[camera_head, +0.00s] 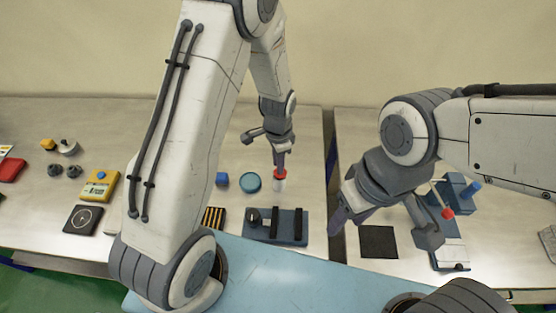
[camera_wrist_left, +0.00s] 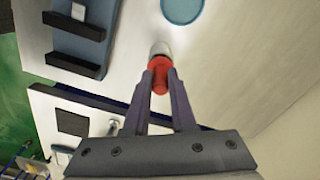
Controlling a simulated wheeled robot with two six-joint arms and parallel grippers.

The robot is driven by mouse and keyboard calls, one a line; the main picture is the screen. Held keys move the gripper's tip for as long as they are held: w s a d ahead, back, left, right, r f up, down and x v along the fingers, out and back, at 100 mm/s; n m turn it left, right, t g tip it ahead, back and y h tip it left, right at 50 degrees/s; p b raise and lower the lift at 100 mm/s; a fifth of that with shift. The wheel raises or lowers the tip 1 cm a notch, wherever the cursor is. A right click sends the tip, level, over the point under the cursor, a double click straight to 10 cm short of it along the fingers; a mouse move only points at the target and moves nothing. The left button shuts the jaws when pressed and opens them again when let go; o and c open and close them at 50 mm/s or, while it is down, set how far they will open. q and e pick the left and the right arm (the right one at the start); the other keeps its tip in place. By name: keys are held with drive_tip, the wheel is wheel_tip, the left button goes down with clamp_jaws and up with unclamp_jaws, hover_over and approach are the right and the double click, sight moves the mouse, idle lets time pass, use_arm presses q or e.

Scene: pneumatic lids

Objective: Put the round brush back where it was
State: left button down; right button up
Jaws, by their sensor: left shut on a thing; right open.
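My left gripper (camera_head: 279,158) points down over the middle table, shut on a small red-and-white cylinder (camera_head: 280,178) that looks like the round brush. In the left wrist view the brush (camera_wrist_left: 160,76) sits between the fingertips, red part in the jaws and whitish end pointing away. I cannot tell whether that end touches the table. My right gripper (camera_head: 385,222) is open and empty over the right table, near a black square (camera_head: 379,243).
A blue tray with black bars (camera_head: 275,238) is in front. A red-tipped stick (camera_head: 447,212) and a blue block (camera_head: 455,190) stand right. A gap separates the tables.

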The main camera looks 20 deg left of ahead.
use_arm(q)
drive_tip(key=shift+f+b, duration=0.45)
drive_tip(key=shift+f, duration=0.05)
drive_tip(key=c, duration=0.7)
unclamp_jaws()
drive_tip(key=shift+c, duration=0.2)
drive_tip(key=shift+r, duration=0.1)
drive_tip(key=shift+r+p, duration=0.45)
drive_tip(key=shift+r, duration=0.2)
wheel_tip(320, 180, up, 10)
drive_tip(key=b, duration=0.3)
drive_tip(key=s+d+r+n, duration=0.1)
drive_tip(key=s+d+r, duration=0.2)
drive_tip(key=s, duration=0.8)
drive_tip(key=s+d+r+n+h, duration=0.1)
drive_tip(key=s+d, duration=0.4)
drive_tip(key=s, duration=0.6)
wheel_tip(320, 180, up, 3)
drive_tip(key=shift+s+d+f+n, duration=0.2)
drive_tip(key=shift+s+d+n, duration=0.05)
drive_tip(key=shift+n, duration=0.35)
